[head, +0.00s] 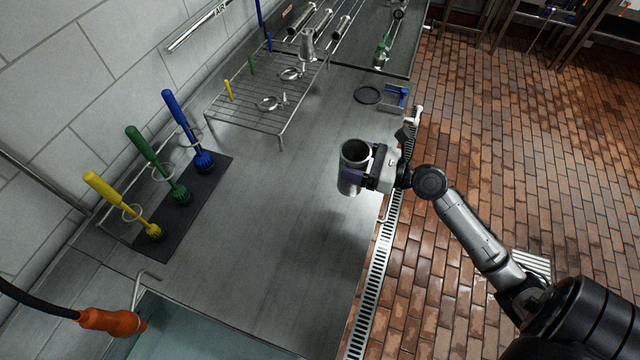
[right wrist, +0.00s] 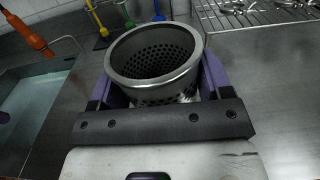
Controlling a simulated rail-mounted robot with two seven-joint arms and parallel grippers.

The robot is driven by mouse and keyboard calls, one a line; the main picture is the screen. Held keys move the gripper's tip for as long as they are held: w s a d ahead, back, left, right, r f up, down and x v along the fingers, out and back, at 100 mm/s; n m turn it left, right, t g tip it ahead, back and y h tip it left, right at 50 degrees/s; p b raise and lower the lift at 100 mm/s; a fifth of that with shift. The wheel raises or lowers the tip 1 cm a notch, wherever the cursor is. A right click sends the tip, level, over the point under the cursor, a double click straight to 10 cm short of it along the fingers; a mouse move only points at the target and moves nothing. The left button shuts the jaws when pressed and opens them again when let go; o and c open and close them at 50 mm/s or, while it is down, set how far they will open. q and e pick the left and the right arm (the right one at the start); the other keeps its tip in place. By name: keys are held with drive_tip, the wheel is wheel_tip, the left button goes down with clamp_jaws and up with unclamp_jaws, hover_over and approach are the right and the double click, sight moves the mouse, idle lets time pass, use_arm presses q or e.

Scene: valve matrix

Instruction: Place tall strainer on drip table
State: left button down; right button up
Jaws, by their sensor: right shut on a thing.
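The tall strainer (head: 355,153) is a steel cylinder with an open top, held upright in the head view. My right gripper (head: 357,174) is shut around its side, with a purple finger showing in front of it. The right wrist view shows the strainer (right wrist: 157,92) between the two purple fingers, its perforated inside wall visible. It appears above the right part of the steel table (head: 265,210); I cannot tell whether its base touches. No separate surface is clearly marked as the drip table. My left gripper is out of view.
A wire rack (head: 262,95) with small parts stands at the back. Yellow, green and blue brushes (head: 147,155) stand on a dark mat at left. A basin (head: 190,335) is at front left. The table's middle is clear.

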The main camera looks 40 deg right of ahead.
drive_tip(key=w+a+f+b, duration=0.3)
drive_tip(key=w+a+f, duration=0.2)
drive_tip(key=f, duration=0.3)
drive_tip(key=shift+w+a+f, duration=0.3)
drive_tip(key=shift+w+f, duration=0.05)
drive_tip(key=shift+w, duration=0.1)
drive_tip(key=shift+f, duration=0.2)
drive_tip(key=o, duration=1)
drive_tip(key=shift+o, duration=0.2)
